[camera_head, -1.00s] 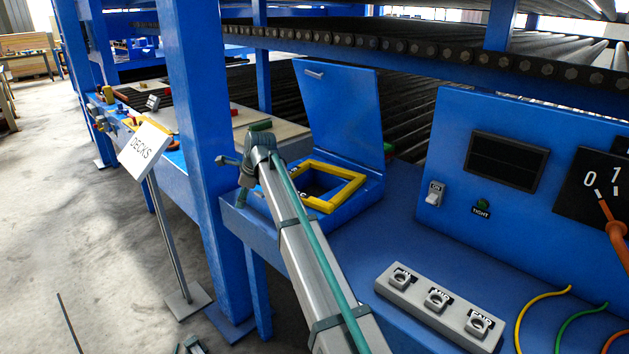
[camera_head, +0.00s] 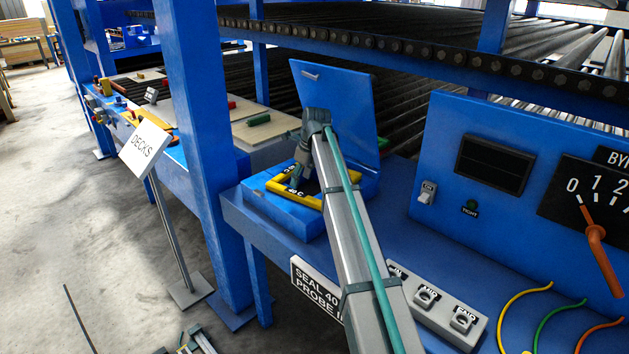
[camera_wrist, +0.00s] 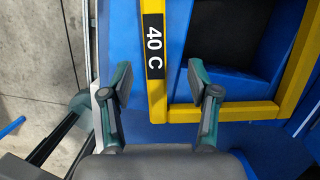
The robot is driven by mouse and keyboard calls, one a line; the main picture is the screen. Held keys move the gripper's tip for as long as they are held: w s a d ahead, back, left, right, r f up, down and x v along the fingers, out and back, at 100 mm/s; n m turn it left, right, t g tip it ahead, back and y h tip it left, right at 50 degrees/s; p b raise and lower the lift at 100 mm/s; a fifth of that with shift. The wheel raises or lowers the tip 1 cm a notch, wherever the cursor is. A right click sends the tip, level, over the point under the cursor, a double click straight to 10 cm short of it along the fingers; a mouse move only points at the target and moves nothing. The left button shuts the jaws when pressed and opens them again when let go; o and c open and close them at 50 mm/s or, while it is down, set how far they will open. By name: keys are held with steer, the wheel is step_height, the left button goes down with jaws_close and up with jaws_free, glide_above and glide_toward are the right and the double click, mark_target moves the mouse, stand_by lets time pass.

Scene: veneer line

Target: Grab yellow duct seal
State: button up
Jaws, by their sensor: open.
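The yellow duct seal (camera_head: 268,187) is a square yellow frame lying on a blue box (camera_head: 290,212) with its lid (camera_head: 335,105) raised. My gripper (camera_head: 301,182) points down at the seal, and my arm hides its right part. In the wrist view, one bar of the seal (camera_wrist: 186,113) carries a black "40 C" label (camera_wrist: 154,47). My gripper (camera_wrist: 160,78) is open, with one finger on each side of this bar. A gap shows between each finger and the bar. I cannot tell how far the fingertips are above the box.
The raised lid stands close behind my gripper. A blue post (camera_head: 205,150) rises to the left. To the right are a grey switch strip (camera_head: 440,305), a control panel (camera_head: 470,215) and coloured cables. A "SEAL 40" sign (camera_head: 316,288) hangs at the bench front.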

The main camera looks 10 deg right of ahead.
mark_target(296, 192)
steer(key=shift+a+f+p, duration=0.3)
steer(key=shift+f+p, duration=0.05)
steer(key=shift+f, duration=0.45)
steer(key=p+x, duration=0.1)
steer(key=x, duration=0.3)
steer(key=shift+s+a, duration=0.1)
jaws_close()
